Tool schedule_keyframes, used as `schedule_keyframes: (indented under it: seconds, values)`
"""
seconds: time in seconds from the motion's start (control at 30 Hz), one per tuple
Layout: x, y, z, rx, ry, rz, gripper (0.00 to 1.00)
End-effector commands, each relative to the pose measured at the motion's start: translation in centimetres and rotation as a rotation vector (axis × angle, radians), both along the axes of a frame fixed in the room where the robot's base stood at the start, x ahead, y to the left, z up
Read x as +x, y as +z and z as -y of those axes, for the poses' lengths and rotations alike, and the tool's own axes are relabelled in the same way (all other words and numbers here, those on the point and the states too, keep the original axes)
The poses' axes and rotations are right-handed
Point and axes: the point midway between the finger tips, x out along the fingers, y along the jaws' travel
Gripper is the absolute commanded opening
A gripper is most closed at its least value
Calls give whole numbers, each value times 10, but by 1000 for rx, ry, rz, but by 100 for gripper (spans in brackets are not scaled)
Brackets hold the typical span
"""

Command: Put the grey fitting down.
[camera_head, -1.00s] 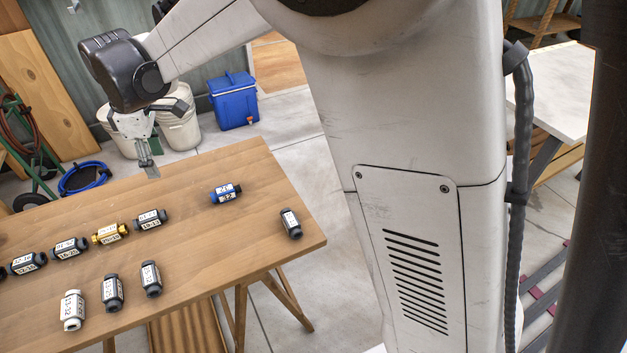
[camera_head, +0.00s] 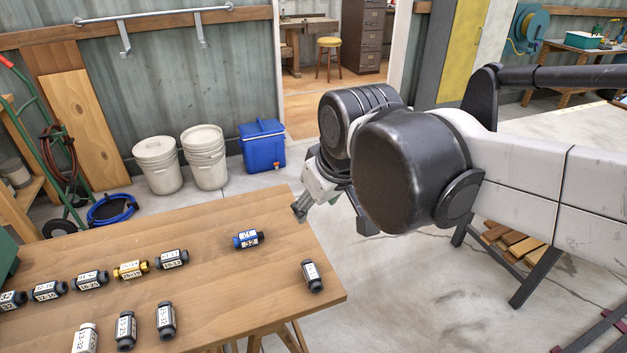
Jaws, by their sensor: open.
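Several dark grey fittings with white labels lie on the wooden table (camera_head: 235,290). One grey fitting (camera_head: 312,276) lies apart near the right edge. Which one the task means I cannot tell. My gripper (camera_head: 333,216) is by the table's far right corner, beyond the lone grey fitting and apart from it. Its fingers are spread and nothing shows between them. My arm's black joint partly hides it.
A blue fitting (camera_head: 247,240), a brass fitting (camera_head: 130,270) and a white fitting (camera_head: 85,338) are also on the table. Behind stand white buckets (camera_head: 205,157) and a blue cooler (camera_head: 263,147).

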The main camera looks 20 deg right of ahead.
Motion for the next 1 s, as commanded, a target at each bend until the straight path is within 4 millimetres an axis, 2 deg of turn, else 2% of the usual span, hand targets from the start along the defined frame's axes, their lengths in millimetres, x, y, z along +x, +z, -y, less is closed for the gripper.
schedule_keyframes:
  seconds: [0.03,0.2,0.4,1.0]
  values:
    - [-14,-4,10,17,-49,16,46]
    - [-48,-19,35,75,-196,72,46]
    - [-70,-32,50,123,-304,117,46]
    - [-75,-35,53,135,-331,129,46]
